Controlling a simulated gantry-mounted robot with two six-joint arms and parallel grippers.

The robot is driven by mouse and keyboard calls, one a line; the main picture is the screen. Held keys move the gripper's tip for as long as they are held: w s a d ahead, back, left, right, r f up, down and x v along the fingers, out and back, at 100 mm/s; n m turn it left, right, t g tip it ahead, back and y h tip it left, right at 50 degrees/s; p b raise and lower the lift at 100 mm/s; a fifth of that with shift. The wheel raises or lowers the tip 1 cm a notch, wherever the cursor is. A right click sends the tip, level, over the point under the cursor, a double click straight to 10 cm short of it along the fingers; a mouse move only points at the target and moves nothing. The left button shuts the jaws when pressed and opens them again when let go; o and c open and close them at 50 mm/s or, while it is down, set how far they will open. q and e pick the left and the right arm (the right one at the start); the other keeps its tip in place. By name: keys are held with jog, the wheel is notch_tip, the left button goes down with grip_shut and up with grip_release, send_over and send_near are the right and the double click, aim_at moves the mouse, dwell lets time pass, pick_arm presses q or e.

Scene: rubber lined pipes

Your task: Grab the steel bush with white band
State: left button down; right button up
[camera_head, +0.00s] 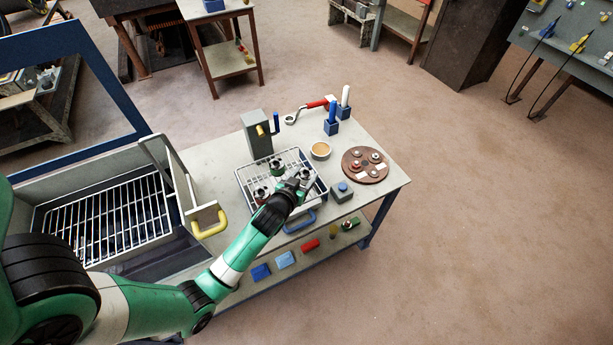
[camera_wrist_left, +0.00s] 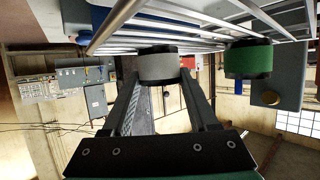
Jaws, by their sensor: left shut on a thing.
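My left gripper (camera_head: 299,183) reaches over the white wire rack (camera_head: 246,186) on the table. In the left wrist view, my left gripper (camera_wrist_left: 160,82) is shut on a dark-ended bush with a pale grey-white band (camera_wrist_left: 158,64), held between the two fingers. The bush is close against the rack's wires (camera_wrist_left: 180,38); I cannot tell whether it touches them. A bush with a green band (camera_wrist_left: 247,60) sits to the right, apart from the fingers. In the head view the held bush is too small and covered to make out clearly. My right gripper is not in view.
Beside the rack are a grey post (camera_head: 257,136), a tan bowl (camera_head: 320,150), a round brown plate (camera_head: 365,165) with small parts, and a grey button box (camera_head: 341,191). A large open washer-like bin (camera_head: 105,215) stands at left. The table's right corner is clear.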

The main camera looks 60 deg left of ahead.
aim_at(305, 176)
pick_arm(q)
jog(key=shift+r+p, duration=0.3)
jog(key=shift+r, duration=0.2)
notch_tip(305, 176, up, 3)
jog(key=shift+p, duration=0.95)
jog(key=r+p+v, duration=0.1)
jog(key=p+v, duration=0.1)
jog(key=v, duration=0.6)
jog(key=a+r+p+v, duration=0.1)
jog(key=p+v, duration=0.2)
jog(key=v, duration=0.5)
jog(key=shift+w+d+r, duration=0.2)
jog(key=shift+r, duration=0.3)
